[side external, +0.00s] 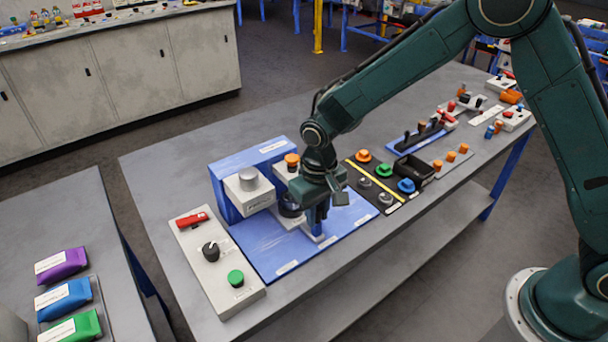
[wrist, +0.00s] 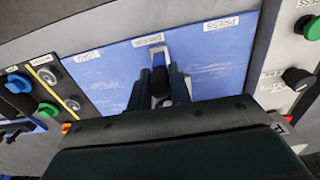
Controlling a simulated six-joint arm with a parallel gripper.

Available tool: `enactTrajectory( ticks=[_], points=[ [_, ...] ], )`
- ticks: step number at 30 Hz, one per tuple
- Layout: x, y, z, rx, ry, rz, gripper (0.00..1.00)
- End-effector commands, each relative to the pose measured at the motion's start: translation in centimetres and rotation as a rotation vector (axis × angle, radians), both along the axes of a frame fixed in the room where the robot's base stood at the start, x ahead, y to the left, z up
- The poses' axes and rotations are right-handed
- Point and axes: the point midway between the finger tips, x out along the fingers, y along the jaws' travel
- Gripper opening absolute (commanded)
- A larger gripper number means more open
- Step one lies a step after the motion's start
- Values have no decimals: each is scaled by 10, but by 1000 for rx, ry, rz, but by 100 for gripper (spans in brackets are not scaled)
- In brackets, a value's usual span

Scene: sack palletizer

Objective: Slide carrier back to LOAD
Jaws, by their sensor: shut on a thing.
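The carrier's tip lies between the PRESS label (wrist: 221,24) and a small label (wrist: 88,56) on the left that is hard to read. My wrist hides part of the carrier in the side view.
A control panel (side external: 219,284) with a red switch, black knob and green button stands left of the base. The press head (side external: 248,190) stands behind. A black board (side external: 398,192) with coloured knobs lies to the right. A blue tool rack (side external: 421,136) is farther back.

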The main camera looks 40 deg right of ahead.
Motion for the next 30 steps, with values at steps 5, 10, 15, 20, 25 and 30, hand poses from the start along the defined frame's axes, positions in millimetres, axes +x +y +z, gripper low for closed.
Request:
enactTrajectory(
  ticks=[5,10,15,20,25,30],
  points=[
    [1,-10,1,0,-3,-3,0],
    [1,-18,1,1,-5,-2,0],
    [1,-26,1,0,-5,-3,0],
    [1,-34,1,0,-5,-2,0],
    [1,-42,1,0,-5,-3,0],
    [1,-51,1,0,-4,-3,0]
  ],
)
